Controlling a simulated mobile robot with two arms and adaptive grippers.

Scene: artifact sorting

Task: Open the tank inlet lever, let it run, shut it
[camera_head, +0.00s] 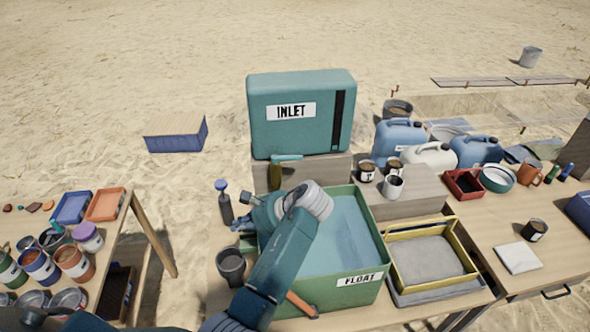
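The teal tank (300,118) with the INLET label stands behind the work table. Below its front face is a brass-coloured valve (275,176) with a teal lever (287,157) lying roughly sideways across its top. The green FLOAT tub (372,277) stands in front, holding pale blue water (345,225). My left arm reaches up across the tub's left side. My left gripper (246,222) is beyond the tub's back left corner, below and left of the valve, apart from the lever. Its fingers are small and partly hidden, so their opening is unclear. My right gripper is not in view.
A yellow-framed tray (431,257) is right of the tub. Jugs (398,138) and cups crowd the right tables. Paint pots (74,262) fill the left table.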

